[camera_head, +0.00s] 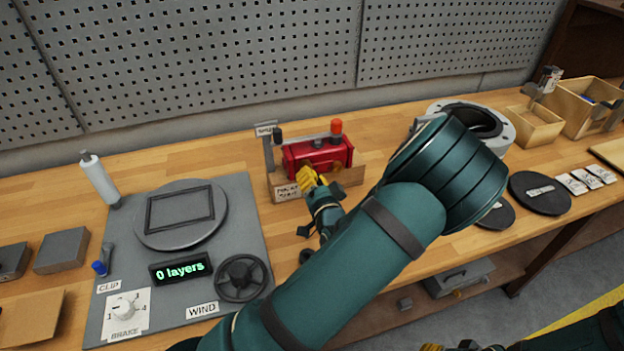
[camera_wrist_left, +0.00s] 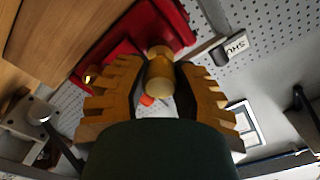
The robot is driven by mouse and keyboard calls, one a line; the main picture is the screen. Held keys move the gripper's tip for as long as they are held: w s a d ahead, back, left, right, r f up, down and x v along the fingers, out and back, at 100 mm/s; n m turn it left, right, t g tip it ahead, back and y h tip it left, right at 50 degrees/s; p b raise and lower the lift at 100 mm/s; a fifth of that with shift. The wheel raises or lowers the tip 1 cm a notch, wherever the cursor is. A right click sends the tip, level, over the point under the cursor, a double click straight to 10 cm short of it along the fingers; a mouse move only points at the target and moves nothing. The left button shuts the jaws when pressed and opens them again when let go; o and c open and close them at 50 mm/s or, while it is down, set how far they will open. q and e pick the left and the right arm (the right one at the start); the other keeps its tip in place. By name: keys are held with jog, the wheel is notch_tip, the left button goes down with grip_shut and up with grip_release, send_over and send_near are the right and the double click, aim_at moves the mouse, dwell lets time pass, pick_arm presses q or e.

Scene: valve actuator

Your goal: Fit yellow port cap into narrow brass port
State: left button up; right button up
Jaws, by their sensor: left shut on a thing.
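The red valve actuator (camera_head: 318,150) sits in a wooden cradle on the bench in the head view. My left gripper (camera_head: 307,180) is at its front left side. In the left wrist view, my left gripper (camera_wrist_left: 159,90) is shut on a yellow, brass-toned round piece, apparently the yellow port cap (camera_wrist_left: 160,78). Its rounded far end lies against or just before the red body (camera_wrist_left: 120,48); I cannot tell whether they touch. A small brass port (camera_wrist_left: 90,77) shows on the red body, left of the cap. My right gripper (camera_head: 432,347) barely shows at the bottom edge, its jaws unclear.
A grey winding board with a handwheel (camera_head: 242,277) lies to the left. A grey ring flange (camera_head: 498,125), black discs (camera_head: 540,193) and wooden bins (camera_head: 583,105) are on the right. My left arm covers the bench's middle.

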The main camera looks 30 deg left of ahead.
pick_arm(q)
jog(key=shift+x, duration=0.9)
jog(key=o, duration=0.9)
jog(key=shift+c, duration=0.2)
jog(key=v, duration=1.2)
jog(key=shift+r, duration=0.1)
